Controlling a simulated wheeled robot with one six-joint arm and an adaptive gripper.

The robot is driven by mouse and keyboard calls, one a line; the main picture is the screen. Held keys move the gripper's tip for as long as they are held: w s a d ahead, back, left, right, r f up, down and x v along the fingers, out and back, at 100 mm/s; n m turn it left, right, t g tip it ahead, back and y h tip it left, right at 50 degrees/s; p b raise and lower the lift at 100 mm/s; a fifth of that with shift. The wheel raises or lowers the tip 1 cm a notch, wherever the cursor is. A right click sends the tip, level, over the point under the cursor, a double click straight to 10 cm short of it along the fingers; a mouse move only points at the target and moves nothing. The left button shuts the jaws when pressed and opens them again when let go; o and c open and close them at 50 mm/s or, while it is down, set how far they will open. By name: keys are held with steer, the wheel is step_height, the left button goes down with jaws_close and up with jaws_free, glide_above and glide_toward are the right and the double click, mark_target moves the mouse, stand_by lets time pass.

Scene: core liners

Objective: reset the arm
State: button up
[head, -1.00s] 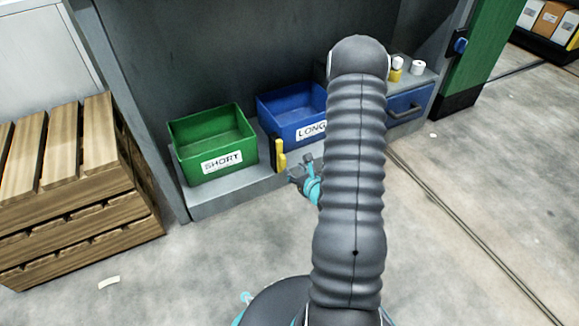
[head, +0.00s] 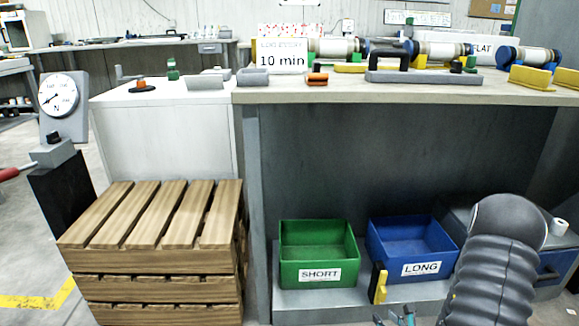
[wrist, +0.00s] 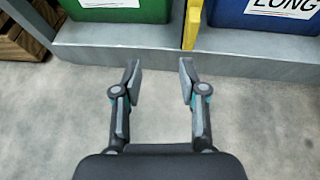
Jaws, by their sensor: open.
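My gripper (wrist: 158,80) is open and empty in the wrist view. Its two fingers stand apart over the bare concrete floor, in front of the grey low shelf edge. In the head view only a bit of my gripper (head: 395,317) shows at the bottom edge, beside my dark ribbed arm. The green SHORT bin (head: 318,247) and the blue LONG bin (head: 412,243) stand on the low shelf beyond the gripper. Both look empty. A yellow and black upright piece (head: 380,284) stands between them at the shelf's front.
A wooden slatted crate (head: 160,285) stands left of the shelf. The workbench (head: 400,95) above carries cylinders, yellow holders and a "10 min" sign (head: 282,56). A dial gauge (head: 58,96) stands at far left. Floor between gripper and shelf is clear.

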steer(key=s+a+r+n+g+y+p, duration=0.1)
steer(key=s+a+r+n+g+y, duration=0.3)
steer(key=s+a+r+n+g, duration=0.45)
steer(key=s+a+r+n+g+y+p, duration=0.2)
steer(key=s+a+r+n+g+y, duration=0.25)
steer(key=a+n, duration=0.5)
steer(key=s+d+r+n+h+p, duration=0.2)
steer(key=s+d+r+n+h, duration=0.15)
steer(key=r+n, duration=0.35)
steer(key=s+d+r+n+h+p, duration=0.25)
steer(key=r+n+h, duration=0.3)
steer(key=r, duration=0.35)
steer(key=s+a+r+n+t+p, duration=0.1)
steer(key=r+n+t, duration=0.1)
steer(key=r, duration=0.5)
steer(key=s+a+r+n+t+h+p, duration=0.1)
steer(key=a+r+n+t+p, duration=0.1)
steer(key=r, duration=0.6)
steer(key=shift+s+a+t, duration=0.3)
steer(key=shift+s+t, duration=0.1)
steer(key=shift+t, duration=0.4)
